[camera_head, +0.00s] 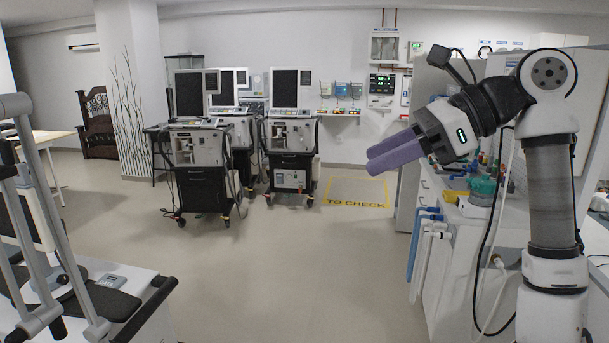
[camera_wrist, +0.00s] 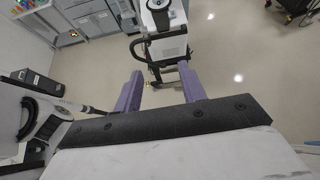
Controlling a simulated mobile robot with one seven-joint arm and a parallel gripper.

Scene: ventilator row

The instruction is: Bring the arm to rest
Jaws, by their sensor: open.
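My gripper (camera_head: 386,156) is at the right of the head view, at the end of my bent arm. Its two purple fingers point left and slightly down, over open floor in the picture. In the wrist view my gripper (camera_wrist: 160,92) shows its fingers spread wide apart. Nothing is between them. The gripper is open and empty, and it touches nothing that I can see. My arm rises at the right edge and folds over at a high elbow.
Ventilator carts (camera_head: 202,160) stand at the back, beside a yellow-taped "TO CHECK" floor area (camera_head: 356,191). A cluttered counter (camera_head: 455,212) with hanging blue and white tubes (camera_head: 420,250) lies below my arm. A treadmill-like machine (camera_head: 110,300) is at front left. The middle floor is clear.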

